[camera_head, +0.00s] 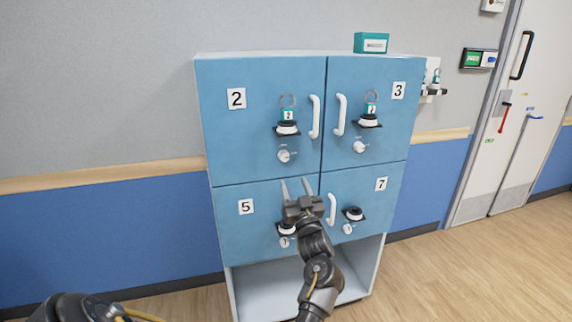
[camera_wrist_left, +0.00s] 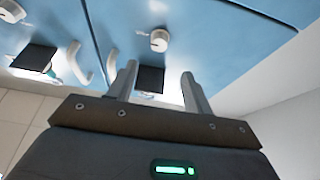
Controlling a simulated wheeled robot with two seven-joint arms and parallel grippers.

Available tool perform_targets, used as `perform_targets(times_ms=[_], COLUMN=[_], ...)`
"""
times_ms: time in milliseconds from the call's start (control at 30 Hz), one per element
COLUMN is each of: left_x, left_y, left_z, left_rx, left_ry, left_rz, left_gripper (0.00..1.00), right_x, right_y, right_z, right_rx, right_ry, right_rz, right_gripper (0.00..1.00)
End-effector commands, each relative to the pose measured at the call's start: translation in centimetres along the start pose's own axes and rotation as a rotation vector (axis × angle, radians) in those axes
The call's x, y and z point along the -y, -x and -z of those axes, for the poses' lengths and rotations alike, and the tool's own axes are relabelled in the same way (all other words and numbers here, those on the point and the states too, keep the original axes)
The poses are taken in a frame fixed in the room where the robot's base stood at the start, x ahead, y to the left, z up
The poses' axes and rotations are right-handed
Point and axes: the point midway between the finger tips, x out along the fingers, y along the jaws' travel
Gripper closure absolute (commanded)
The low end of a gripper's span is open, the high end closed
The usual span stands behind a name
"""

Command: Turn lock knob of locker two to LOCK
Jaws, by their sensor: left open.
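The blue door of locker two (camera_head: 245,135) is the upper left door of the cabinet and is shut. Its white round lock knob (camera_head: 284,155) sits below a black bracket holding a white-and-black piece with a tag and ring (camera_head: 288,115). The labels beside the knob are too small to read. My left gripper (camera_head: 295,182) is open and empty, fingers pointing up, just below the knob in the picture and apart from it. In the left wrist view, apparently upside down, a white knob (camera_wrist_left: 159,40) shows beyond the open fingers (camera_wrist_left: 160,72). My right gripper is not in view.
A white handle (camera_head: 314,117) stands out right of the knob. Locker three (camera_head: 390,125) is to the right, locker five (camera_head: 235,225) below, locker seven (camera_head: 375,208) lower right. A green box (camera_head: 371,42) sits on the cabinet's top. My forearm covers part of locker five.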

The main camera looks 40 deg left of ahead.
Motion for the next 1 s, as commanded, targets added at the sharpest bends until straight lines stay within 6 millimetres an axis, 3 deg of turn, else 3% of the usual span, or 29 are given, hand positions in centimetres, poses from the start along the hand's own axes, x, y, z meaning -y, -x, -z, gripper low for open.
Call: perform_targets(times_ms=[167,600,800,1000], left_x=[-0.1,-0.1,-0.2,-0.2], left_y=[-1.1,-8.8,-10.5,-10.8], left_z=[0.1,0.1,0.0,-0.1], left_rx=[-0.001,0.000,0.001,0.002], left_ry=[-0.002,-0.002,-0.002,-0.001], left_rz=[-0.002,-0.003,-0.005,-0.005], left_gripper=[0.49,0.49,0.49,0.49], right_x=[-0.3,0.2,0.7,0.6], right_y=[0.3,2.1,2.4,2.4], right_z=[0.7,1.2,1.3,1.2], right_rx=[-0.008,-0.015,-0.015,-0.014], right_ry=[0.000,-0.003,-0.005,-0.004], right_rz=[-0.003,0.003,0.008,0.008], right_gripper=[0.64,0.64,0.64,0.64])
